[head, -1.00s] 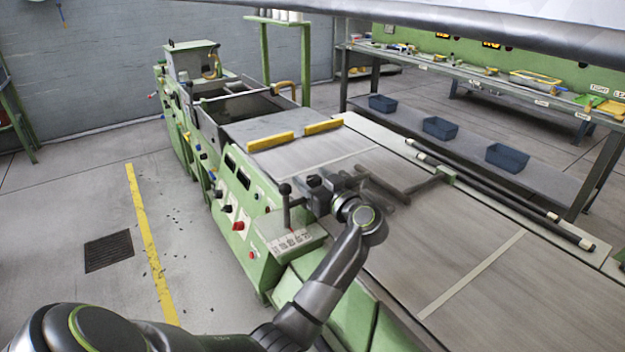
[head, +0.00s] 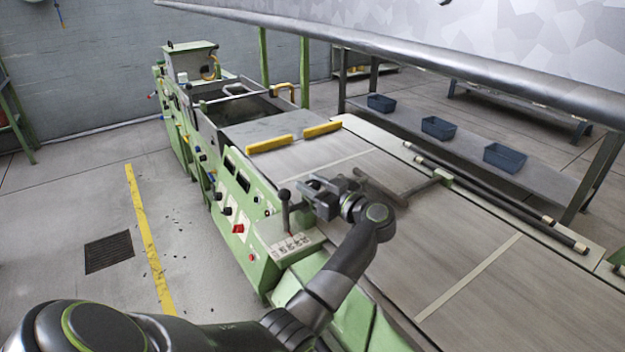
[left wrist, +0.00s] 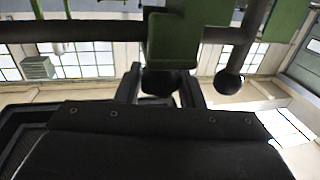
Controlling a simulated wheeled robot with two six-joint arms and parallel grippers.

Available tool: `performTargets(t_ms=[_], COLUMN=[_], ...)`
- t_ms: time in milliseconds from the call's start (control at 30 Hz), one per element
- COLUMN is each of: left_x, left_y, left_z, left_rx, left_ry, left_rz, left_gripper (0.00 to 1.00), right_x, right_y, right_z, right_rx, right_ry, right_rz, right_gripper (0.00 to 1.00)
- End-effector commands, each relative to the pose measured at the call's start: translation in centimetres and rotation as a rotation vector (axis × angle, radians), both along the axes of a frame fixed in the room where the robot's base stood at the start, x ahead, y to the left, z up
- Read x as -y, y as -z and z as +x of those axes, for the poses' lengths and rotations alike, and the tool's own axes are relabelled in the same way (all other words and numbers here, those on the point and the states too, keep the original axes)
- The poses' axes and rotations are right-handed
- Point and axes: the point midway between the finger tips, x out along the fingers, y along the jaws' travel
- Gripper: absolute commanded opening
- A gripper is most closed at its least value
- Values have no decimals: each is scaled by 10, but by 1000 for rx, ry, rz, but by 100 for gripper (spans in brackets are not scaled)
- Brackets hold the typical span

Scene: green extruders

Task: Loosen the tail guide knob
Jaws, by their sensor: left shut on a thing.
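In the left wrist view, a dark rounded knob (left wrist: 160,82) sits under a green block (left wrist: 174,40) on a dark horizontal bar (left wrist: 90,30). The two fingers of my left gripper (left wrist: 160,92) stand on either side of the knob and are shut on it. A lever with a ball end (left wrist: 228,82) hangs just to the right, apart from the fingers. In the head view, my left gripper (head: 322,192) is over the near edge of the belt, beside the control box; its own body hides the knob there. My right gripper is not in view.
A black-knobbed lever (head: 284,197) stands on the green control box (head: 285,245), close left of my gripper. A dark guide bar (head: 385,190) lies over the belt (head: 490,250). A large grey speckled panel (head: 480,40) covers the upper right. Blue bins (head: 438,128) sit behind.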

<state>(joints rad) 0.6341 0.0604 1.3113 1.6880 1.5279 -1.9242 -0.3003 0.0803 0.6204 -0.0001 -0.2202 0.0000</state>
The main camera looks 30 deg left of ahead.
Motion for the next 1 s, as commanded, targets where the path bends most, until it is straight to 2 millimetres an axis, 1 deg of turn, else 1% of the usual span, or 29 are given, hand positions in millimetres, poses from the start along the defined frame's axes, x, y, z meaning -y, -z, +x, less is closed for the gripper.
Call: performTargets(t_ms=[33, 167, 500, 733, 1000], left_x=[1, 0, 0, 0, 0], left_y=[-2, 0, 3, 2, 1], left_z=[1, 1, 1, 0, 0], left_rx=[-3, -3, 1, 0, 0], left_ry=[-39, -143, -365, -440, -464], left_rz=[0, 1, 1, 0, -1], left_gripper=[12, 12, 12, 12, 12], right_x=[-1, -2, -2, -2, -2], right_y=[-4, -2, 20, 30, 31], right_z=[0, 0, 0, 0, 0], right_rx=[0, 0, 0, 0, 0], right_ry=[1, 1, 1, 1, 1], right_rz=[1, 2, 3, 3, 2], right_gripper=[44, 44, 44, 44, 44])
